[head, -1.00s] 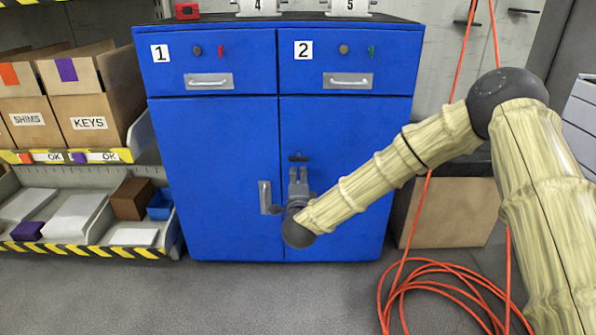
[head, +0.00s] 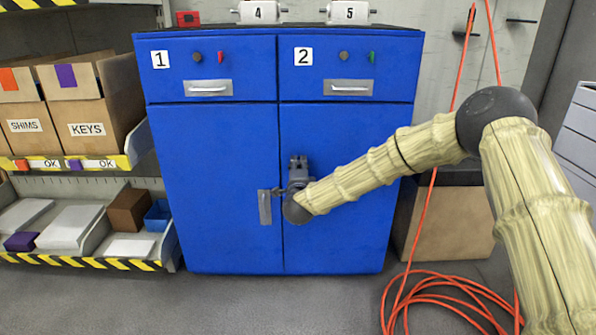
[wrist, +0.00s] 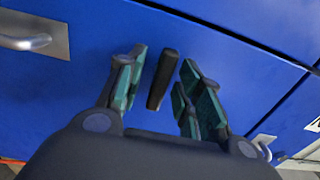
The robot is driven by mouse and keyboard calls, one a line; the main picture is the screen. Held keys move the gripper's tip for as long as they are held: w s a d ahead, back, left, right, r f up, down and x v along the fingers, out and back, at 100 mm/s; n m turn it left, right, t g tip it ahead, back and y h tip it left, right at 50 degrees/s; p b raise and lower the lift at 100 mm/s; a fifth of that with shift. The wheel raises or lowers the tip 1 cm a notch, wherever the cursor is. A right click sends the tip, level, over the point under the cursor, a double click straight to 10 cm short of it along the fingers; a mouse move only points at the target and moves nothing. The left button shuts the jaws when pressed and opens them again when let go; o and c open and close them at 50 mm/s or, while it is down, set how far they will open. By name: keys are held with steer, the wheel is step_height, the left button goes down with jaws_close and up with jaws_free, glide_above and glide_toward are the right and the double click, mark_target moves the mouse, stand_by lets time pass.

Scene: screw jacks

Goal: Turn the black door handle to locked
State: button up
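The black door handle (wrist: 162,80) is a short dark bar on the blue cabinet door (head: 345,215) under number 2. In the wrist view it lies between the two fingers of my gripper (wrist: 160,85), with a gap on each side. My gripper is open and does not appear to touch the handle. In the head view my gripper (head: 298,162) is in front of the upper left part of that door and hides the handle. Whether the handle is at locked cannot be read.
A silver pull (head: 265,207) is on the left door, close beside my gripper. Silver drawer pulls (head: 348,89) are above. A shelf with boxes (head: 98,125) stands at left. An orange hose (head: 445,300) lies coiled on the floor at right.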

steer(key=shift+w, duration=0.15)
steer(key=shift+c, duration=0.2)
jaws_close()
steer(key=shift+a, duration=0.1)
